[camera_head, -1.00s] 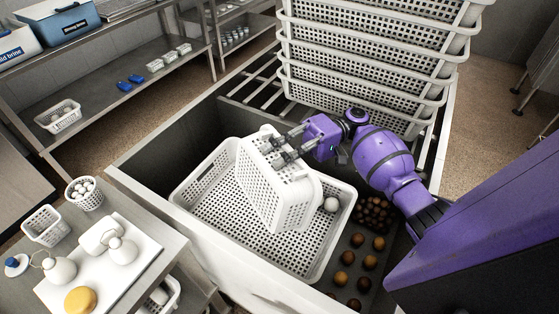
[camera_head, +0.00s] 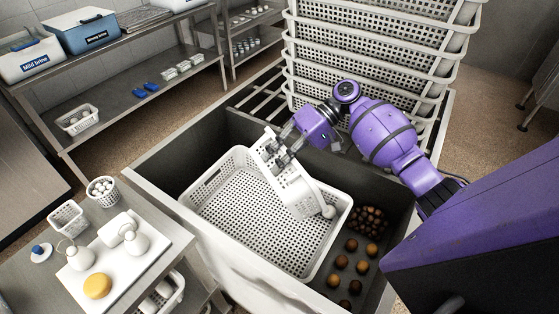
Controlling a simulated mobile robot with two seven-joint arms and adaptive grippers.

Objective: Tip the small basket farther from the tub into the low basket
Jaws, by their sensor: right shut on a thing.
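The small white perforated basket (camera_head: 287,184) is steeply tilted over the low basket, its lower end near the low basket's right side. My right gripper (camera_head: 279,148) is shut on the small basket's upper edge. The low basket (camera_head: 235,222) is wide, white and perforated, and sits in a grey basin. One white ball (camera_head: 328,211) shows at the lower end of the small basket, by the low basket's right wall. The inside of the small basket is mostly hidden. My left gripper is not in view.
A tall stack of white crates (camera_head: 370,60) stands behind the basin. Dark and brown balls (camera_head: 368,222) lie in the basin to the right of the low basket. A side table (camera_head: 150,262) with small baskets and bottles is at the lower left.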

